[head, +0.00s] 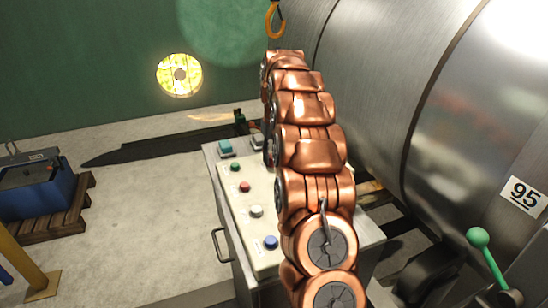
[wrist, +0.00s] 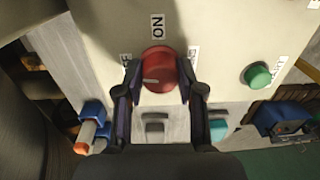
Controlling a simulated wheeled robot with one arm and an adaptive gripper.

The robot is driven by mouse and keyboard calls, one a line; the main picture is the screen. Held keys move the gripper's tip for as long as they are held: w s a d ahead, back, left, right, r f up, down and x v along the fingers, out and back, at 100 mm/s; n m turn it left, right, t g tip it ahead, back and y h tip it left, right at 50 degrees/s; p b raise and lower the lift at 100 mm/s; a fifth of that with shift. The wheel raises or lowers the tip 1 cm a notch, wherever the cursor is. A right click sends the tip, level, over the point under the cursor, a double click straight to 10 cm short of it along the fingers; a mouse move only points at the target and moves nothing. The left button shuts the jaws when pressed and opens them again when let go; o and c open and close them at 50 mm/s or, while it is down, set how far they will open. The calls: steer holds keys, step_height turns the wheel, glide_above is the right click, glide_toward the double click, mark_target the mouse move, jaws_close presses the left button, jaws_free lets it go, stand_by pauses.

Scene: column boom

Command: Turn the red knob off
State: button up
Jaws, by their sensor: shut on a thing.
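The red knob (wrist: 160,62) is a round dial on the cream panel (wrist: 220,60) in the wrist view. A short pale mark on its face lies on the left side. My gripper (wrist: 159,82) is shut on the knob, with one dark finger on its left and one on its right. A label reading "ON" (wrist: 158,27) is beyond the knob. Another label (wrist: 126,60) at its left is partly covered by my finger. In the head view my copper arm hides the knob and gripper over the control box (head: 233,212).
A green button (wrist: 257,75) is right of the knob in the wrist view. The box carries several buttons, including a red one (head: 244,187) and a blue one (head: 271,242). A large metal drum (head: 390,90) stands close on the right.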

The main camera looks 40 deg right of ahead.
steer(key=shift+n, duration=1)
steer(key=o, duration=1.1)
steer(key=shift+o, duration=0.2)
steer(key=shift+d+r, duration=0.15)
steer(key=shift+r, duration=3.6)
